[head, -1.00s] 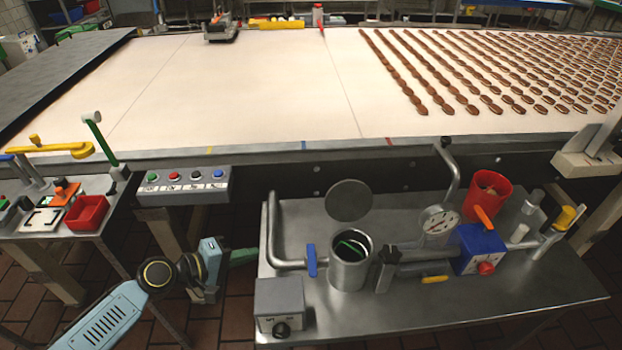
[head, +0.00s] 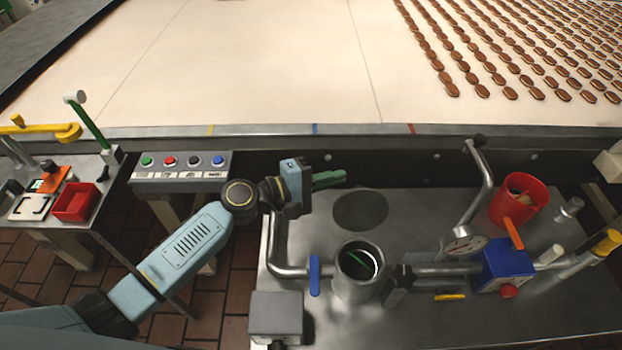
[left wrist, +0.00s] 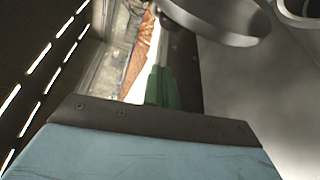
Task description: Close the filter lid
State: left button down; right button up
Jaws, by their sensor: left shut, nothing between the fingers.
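The filter pot (head: 345,283) is an open steel cylinder on the steel table, with something green inside it. Its round grey filter lid (head: 361,210) stands open behind the mouth. My left gripper (head: 330,180), with green fingers, is shut and empty, just left of and above the lid in the head view. I cannot tell whether it touches the lid. In the left wrist view the green fingers (left wrist: 162,88) show beside a grey disc (left wrist: 225,22) that looks like the lid. The right gripper is not in view.
A blue-handled valve (head: 314,276) and pipe stand left of the pot. A grey control box (head: 275,315) is at front left. A gauge (head: 466,246), blue box (head: 502,262) and red cup (head: 517,200) are to the right. The conveyor (head: 270,70) lies behind.

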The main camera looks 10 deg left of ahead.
aim_at(360, 206)
pick_arm(q)
jog(key=shift+s+d+r+p, duration=0.2)
jog(key=shift+s+d+p, duration=0.4)
jog(key=shift+s+d, duration=0.05)
jog(key=shift+s+d+r+p, duration=0.2)
jog(key=shift+s+d+p, duration=0.35)
jog(key=shift+s+d, duration=0.1)
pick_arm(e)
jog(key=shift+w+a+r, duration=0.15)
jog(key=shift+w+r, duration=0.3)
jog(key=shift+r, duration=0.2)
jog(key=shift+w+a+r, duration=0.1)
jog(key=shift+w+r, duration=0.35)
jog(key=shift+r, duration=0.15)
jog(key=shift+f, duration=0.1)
